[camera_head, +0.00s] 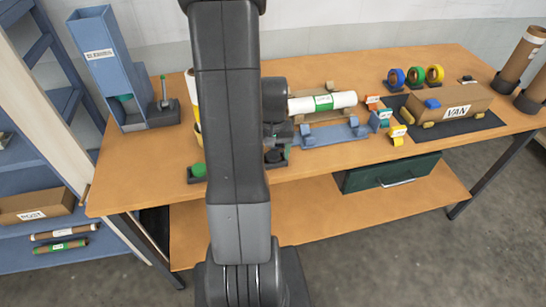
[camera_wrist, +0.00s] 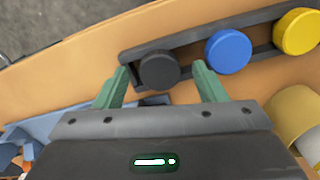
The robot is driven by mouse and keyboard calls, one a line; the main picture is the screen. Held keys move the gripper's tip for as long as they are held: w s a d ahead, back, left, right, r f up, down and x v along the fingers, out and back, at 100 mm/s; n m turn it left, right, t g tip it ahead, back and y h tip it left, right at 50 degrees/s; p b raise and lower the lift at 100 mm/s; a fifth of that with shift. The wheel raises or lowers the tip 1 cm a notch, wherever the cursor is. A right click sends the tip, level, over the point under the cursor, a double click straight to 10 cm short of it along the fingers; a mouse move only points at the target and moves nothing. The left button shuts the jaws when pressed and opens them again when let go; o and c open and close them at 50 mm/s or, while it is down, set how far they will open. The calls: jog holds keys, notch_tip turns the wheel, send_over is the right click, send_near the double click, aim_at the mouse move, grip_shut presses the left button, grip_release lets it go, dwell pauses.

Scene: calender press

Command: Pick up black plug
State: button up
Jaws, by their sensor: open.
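The black plug (camera_wrist: 159,72) is a round dark disc at one end of a dark tray in the wrist view. In the head view it shows as a dark disc (camera_head: 274,156) just right of my arm. My gripper (camera_wrist: 160,69) is open, with its two green fingers apart on either side of the black plug. I cannot tell from this view whether the fingers touch it or how far above it they are. The arm hides much of the gripper in the head view.
A blue plug (camera_wrist: 228,47) and a yellow plug (camera_wrist: 297,32) sit in the same tray (camera_wrist: 188,43). A green plug (camera_head: 198,169) shows left of my arm. Behind the tray are a white roll (camera_head: 340,101) and a blue cradle (camera_head: 318,138). The tray lies near the table's front edge.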

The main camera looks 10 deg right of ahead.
aim_at(273, 154)
jog(key=c, duration=1)
notch_tip(273, 154, up, 10)
jog(key=shift+r+b, duration=0.1)
jog(key=shift+b, duration=0.3)
